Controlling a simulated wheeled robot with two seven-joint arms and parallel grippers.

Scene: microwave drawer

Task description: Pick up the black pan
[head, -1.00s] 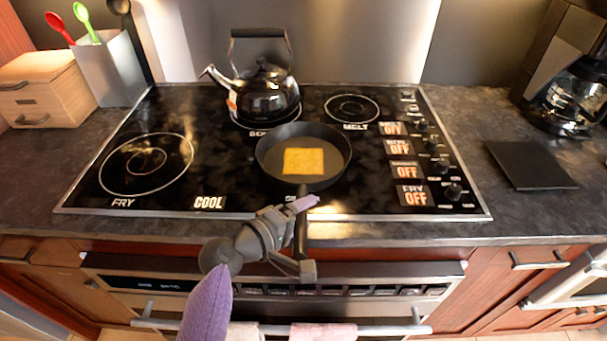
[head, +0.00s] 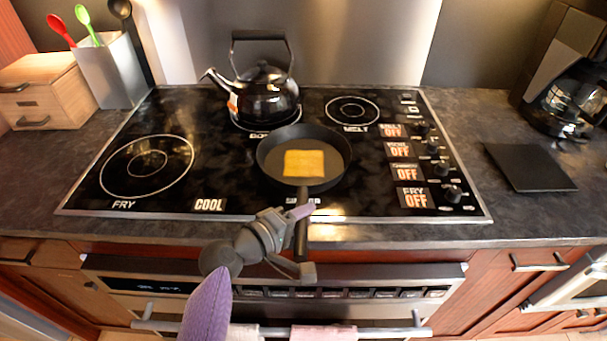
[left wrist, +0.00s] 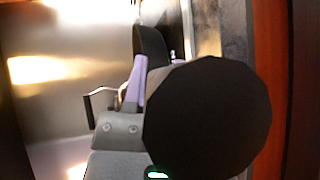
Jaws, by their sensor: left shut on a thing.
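The black pan (head: 335,168) is at the front middle of the black cooktop, with a square yellow slice (head: 304,163) lying in it. Its handle points toward me over the front edge of the counter. My left gripper (head: 302,238) is shut on the pan handle, with a finger on either side. In the left wrist view, the dark round end of the handle (left wrist: 208,118) fills much of the picture, and the gripper (left wrist: 128,105) is partly hidden behind it. Whether the pan touches the cooktop I cannot tell. My right gripper is not in view.
A black kettle (head: 264,93) stands behind the pan on the cooktop. Knobs and OFF labels line the cooktop's right side. A black square board (head: 531,167) and a coffee maker (head: 570,95) are at the right. The left burner (head: 147,165) is bare. An oven handle (head: 390,331) runs below.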

